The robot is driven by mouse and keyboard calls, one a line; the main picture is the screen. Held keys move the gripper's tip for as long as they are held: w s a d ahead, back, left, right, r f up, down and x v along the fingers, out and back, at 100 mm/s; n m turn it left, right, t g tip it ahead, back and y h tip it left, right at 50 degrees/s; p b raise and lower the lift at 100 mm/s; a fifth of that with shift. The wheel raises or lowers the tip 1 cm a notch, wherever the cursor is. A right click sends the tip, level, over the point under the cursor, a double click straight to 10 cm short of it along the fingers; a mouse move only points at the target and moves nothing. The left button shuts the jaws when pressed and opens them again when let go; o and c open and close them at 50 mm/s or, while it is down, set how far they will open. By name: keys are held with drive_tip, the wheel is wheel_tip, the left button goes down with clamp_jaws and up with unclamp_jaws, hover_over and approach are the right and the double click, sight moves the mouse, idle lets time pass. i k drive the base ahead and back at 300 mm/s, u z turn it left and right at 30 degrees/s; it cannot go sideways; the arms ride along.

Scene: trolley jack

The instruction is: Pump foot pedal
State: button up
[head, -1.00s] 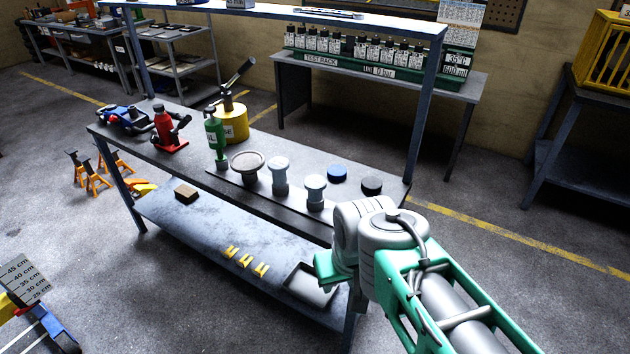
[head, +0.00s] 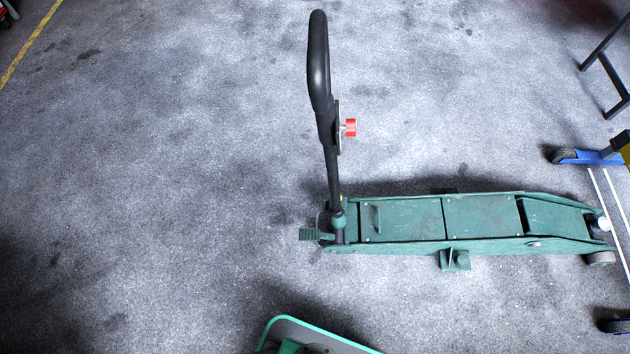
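The green trolley jack (head: 480,218) lies on the floor right of the middle in the head view, its long body pointing right. A small green ribbed foot pedal (head: 309,234) sticks out to the left at the jack's rear end, beside the foot of the handle. The black handle (head: 318,75) stands up from that end and has a red knob (head: 349,128) on its side. My gripper is not in view, and nothing visible touches the pedal.
The floor left of the jack is bare and clear. At the right edge are a blue wheeled frame (head: 590,157), white lines on the floor and dark table legs (head: 605,60). A yellow floor line (head: 32,42) runs at the top left.

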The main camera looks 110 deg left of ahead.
sight(305, 235)
drive_tip(key=u, duration=3.55)
drive_tip(key=k, duration=0.55)
drive_tip(key=u, duration=0.75)
drive_tip(key=i, duration=0.8)
drive_tip(key=z, duration=0.65)
